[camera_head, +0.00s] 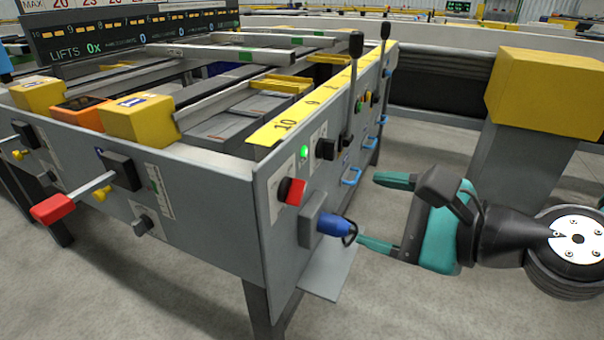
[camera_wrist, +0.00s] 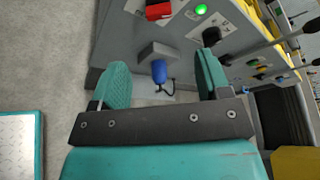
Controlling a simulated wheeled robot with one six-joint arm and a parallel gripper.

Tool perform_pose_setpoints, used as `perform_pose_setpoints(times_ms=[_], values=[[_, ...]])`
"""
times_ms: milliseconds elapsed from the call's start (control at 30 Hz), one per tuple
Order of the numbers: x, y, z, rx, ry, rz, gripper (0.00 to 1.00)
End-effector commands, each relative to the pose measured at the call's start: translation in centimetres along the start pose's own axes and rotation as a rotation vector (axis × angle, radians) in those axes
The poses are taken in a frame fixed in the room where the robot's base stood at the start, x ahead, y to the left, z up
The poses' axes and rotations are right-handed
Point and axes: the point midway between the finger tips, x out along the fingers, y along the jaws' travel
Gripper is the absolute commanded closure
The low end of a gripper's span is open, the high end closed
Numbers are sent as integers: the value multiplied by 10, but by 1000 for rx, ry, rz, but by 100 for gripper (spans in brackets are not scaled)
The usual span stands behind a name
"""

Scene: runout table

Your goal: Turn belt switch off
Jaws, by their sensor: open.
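A red rotary switch (camera_head: 291,191) sits on a pale plate on the grey end panel of the runout table (camera_head: 230,215). I cannot read its label, so I cannot tell for sure that it is the belt switch. It also shows at the top of the wrist view (camera_wrist: 158,10). A green lamp (camera_head: 304,153) glows above and right of it. My gripper (camera_head: 370,211) is open and empty, right of the panel, apart from the switch. In the wrist view, a blue plug (camera_wrist: 159,72) shows between my open fingers (camera_wrist: 164,62).
The blue plug (camera_head: 334,226) and its cable stick out below the red switch. A black knob (camera_head: 326,148), tall black levers (camera_head: 354,90) and blue handles (camera_head: 351,176) line the panel. A yellow-topped post (camera_head: 545,92) stands behind my arm. A red-handled lever (camera_head: 52,208) juts from the front.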

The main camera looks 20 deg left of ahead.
Motion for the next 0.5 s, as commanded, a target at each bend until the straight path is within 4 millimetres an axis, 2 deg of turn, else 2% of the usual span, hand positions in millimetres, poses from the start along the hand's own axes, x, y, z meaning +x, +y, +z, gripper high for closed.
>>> perform_pose_setpoints(times_ms=[33, 233, 500], values=[[3, -4, 4, 6, 0, 5, 30], [19, -2, 4, 6, 7, 6, 30], [85, 3, 0, -4, 1, 2, 30]])
